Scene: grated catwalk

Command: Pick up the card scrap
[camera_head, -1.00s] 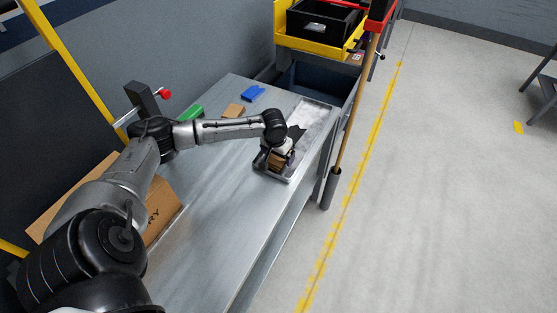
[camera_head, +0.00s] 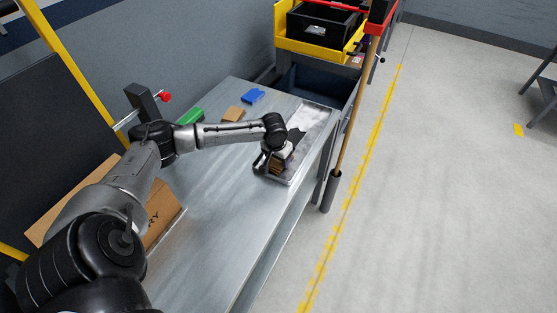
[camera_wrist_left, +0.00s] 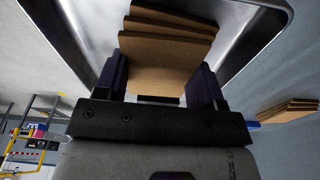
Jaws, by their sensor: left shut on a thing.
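The card scrap (camera_head: 275,168) is a small brown stack of fanned pieces at the near end of a shallow metal tray (camera_head: 317,123). In the left wrist view the card scrap (camera_wrist_left: 166,48) shows its layered edges, with the tray's wall (camera_wrist_left: 252,35) around it. My left gripper (camera_head: 273,163) points down at the tray's near end. In the left wrist view its dark fingers (camera_wrist_left: 160,82) are on both sides of the card scrap, shut on it. Whether the scrap touches the tray floor is unclear. My right gripper is not in view.
Another brown stack (camera_head: 232,114), a blue item (camera_head: 253,96) and a green item (camera_head: 190,117) lie on the metal bench (camera_head: 215,190). A cardboard box (camera_head: 162,213) is at left. A wooden-handled pole (camera_head: 352,115) stands beside the bench's right edge.

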